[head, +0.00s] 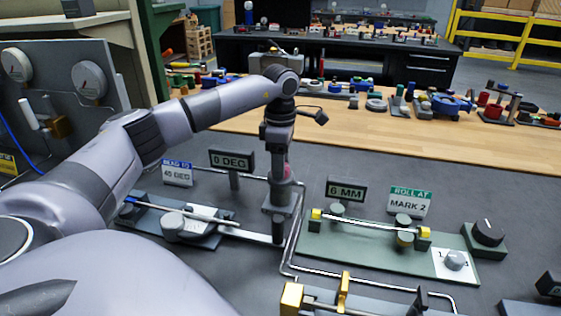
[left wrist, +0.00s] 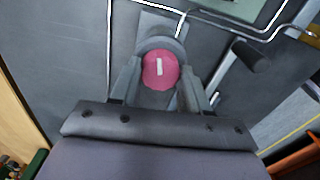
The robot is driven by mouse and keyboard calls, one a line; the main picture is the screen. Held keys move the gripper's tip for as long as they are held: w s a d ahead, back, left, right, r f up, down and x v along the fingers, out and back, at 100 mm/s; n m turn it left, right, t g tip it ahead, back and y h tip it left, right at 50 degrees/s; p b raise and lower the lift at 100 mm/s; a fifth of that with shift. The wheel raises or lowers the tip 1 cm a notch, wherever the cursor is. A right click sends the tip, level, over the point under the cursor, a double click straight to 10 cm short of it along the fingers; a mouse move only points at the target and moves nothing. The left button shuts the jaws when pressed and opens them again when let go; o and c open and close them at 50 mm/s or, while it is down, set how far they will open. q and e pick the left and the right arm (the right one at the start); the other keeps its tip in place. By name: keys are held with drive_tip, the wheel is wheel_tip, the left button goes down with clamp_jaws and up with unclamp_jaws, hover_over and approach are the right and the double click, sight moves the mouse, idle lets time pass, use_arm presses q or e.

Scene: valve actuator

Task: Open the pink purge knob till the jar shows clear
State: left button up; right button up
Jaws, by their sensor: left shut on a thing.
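The pink purge knob (left wrist: 160,70) shows between the two fingers of my left gripper (left wrist: 158,82) in the left wrist view. It is round, with a short white mark on its face. The fingers are shut on its sides. In the head view my left gripper (head: 282,165) points down at a grey post, and only a sliver of the pink knob (head: 287,172) shows; the rest is hidden. I cannot make out the jar in either view. My right gripper is not in view.
Thin metal pipe (head: 290,245) runs around the post. A green plate (head: 345,250) with a rod and a white dial is to the right. A lever fixture (head: 190,222) is to the left. A "0 DEG" sign (head: 232,160) stands behind. A wooden bench strip with parts lies beyond.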

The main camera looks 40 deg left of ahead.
use_arm(q)
drive_tip(key=shift+w+r+m, duration=0.1)
drive_tip(key=shift+m, duration=1.5)
drive_tip(key=o, duration=1.1)
drive_tip(key=shift+c, duration=0.2)
drive_tip(key=shift+r+b, duration=0.45)
drive_tip(key=shift+r, duration=3.1)
